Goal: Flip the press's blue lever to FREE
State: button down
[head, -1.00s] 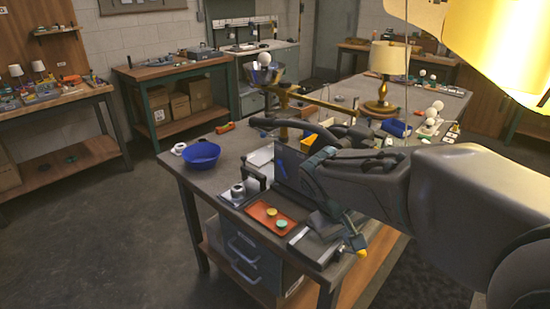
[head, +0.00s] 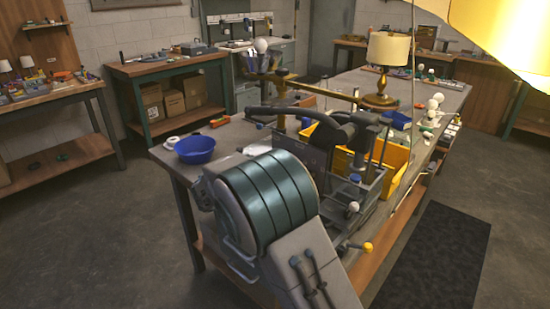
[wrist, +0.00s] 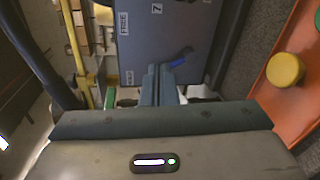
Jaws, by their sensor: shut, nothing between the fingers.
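In the wrist view, my gripper (wrist: 161,72) is shut and empty, its two fingers side by side. The press's grey panel (wrist: 185,28) lies beyond the fingertips. The short blue lever (wrist: 178,62) is on the panel just right of the fingertips, slanting up to the right; I cannot tell whether they touch. The FREE label (wrist: 124,22) is on the panel's left edge, with a small label below it, too small to read. In the head view, part of the press (head: 314,155) shows behind my arm, which hides my gripper and the lever.
An orange tray (wrist: 262,92) with a yellow round piece (wrist: 285,69) lies right of the fingers. A yellow bin (head: 395,160) stands behind the press. A blue bowl (head: 195,149) sits at the bench's left, and a brass lamp (head: 385,70) stands farther back.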

jog(key=w+a+f+n+t, duration=0.1)
jog(key=a+t, duration=0.1)
jog(key=a, duration=0.3)
jog(key=shift+w+a+n+y, duration=0.3)
jog(key=shift+a+n+y, duration=0.1)
jog(key=shift+f, duration=0.1)
jog(key=p+x, duration=0.1)
jog(key=x, duration=0.9)
jog(key=shift+w, duration=0.1)
jog(key=shift+a, duration=0.1)
